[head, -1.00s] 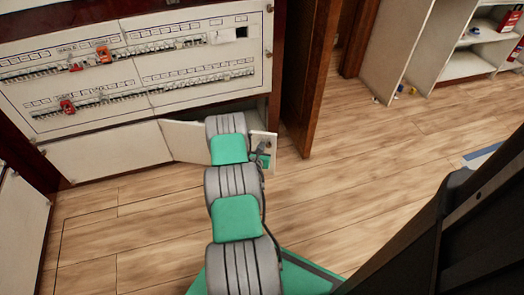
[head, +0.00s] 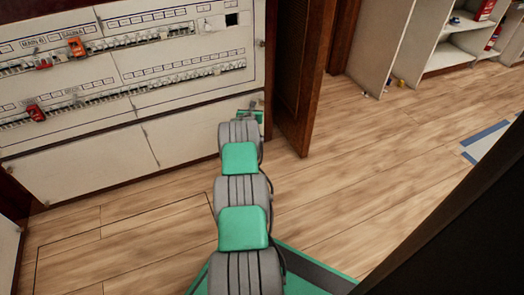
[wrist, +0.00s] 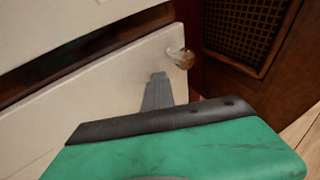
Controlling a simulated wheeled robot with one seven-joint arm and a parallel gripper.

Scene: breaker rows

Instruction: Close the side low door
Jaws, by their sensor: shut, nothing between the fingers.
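The low white door (head: 180,138) is at the right of the cabinet's bottom row, under the breaker panel. It looks flush, or nearly so, with the panel beside it; my arm hides its right part in the head view. In the wrist view the door (wrist: 95,88) fills the left and middle, with a small knob (wrist: 183,58) near its upper right corner. My gripper (wrist: 158,80) is shut and empty, its fingertips at the door's face just left of and below the knob. I cannot tell whether they touch it.
The breaker panel (head: 125,60) with red and orange switches is above. A brown wooden door (head: 303,75) stands close to the right; its dark grille (wrist: 250,28) shows in the wrist view. White shelves (head: 455,45) are farther right.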

